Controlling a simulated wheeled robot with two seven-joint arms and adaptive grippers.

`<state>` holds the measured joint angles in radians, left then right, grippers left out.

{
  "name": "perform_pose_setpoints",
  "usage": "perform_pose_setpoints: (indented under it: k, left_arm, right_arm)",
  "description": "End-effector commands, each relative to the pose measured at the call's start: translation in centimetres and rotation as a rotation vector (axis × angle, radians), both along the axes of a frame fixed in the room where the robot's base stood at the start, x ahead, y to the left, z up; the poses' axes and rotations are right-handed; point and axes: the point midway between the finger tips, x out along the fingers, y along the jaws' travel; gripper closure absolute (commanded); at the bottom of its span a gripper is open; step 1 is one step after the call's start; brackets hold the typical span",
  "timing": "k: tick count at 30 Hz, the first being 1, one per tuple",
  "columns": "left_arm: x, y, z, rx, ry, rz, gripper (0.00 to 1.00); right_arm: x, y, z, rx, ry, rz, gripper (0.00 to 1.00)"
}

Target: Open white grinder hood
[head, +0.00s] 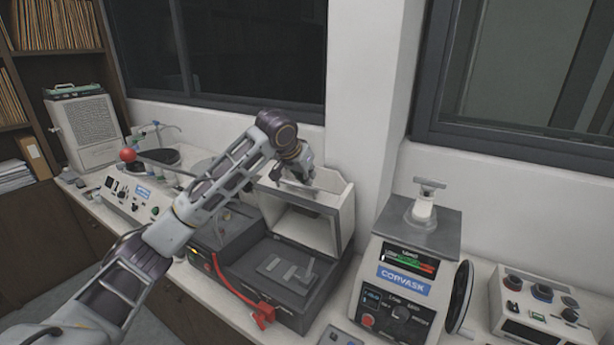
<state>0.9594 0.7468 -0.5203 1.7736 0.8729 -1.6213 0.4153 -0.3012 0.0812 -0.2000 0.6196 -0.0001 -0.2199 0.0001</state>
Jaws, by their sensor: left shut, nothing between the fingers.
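The white grinder hood (346,212) stands raised at the back of its dark grey grinder base (318,315), so the base's top deck with a light metal fixture (285,268) lies uncovered. My left gripper (297,178) is at the hood's upper edge, its fingers shut and empty. It overlaps the edge in the picture, and I cannot tell whether it touches. My left arm crosses in front of the hood's left part and hides some of it. My right gripper is not in view.
A red lever (240,292) sticks out at the base's front left. A press labelled CORVASK (403,280) with a handwheel (459,297) stands close on the right, with a control box (540,312) beyond. A white machine with a red knob (128,155) is left. A wall and windows close off the back.

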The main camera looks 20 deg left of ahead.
Motion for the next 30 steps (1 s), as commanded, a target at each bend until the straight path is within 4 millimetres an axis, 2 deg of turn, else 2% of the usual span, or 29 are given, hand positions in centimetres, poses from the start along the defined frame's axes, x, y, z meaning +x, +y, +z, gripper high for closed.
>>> perform_pose_setpoints:
  k: [12, 30]
  left_arm:
    - [1.5, 0.5, 0.5, 0.001, 0.002, 0.004, 1.00]
    - [-2.5, 1.0, 8.0, 0.001, -0.002, 0.002, 1.00]
  right_arm:
    - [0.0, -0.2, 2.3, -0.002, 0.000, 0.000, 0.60]
    - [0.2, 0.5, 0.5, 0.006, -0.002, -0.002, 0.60]
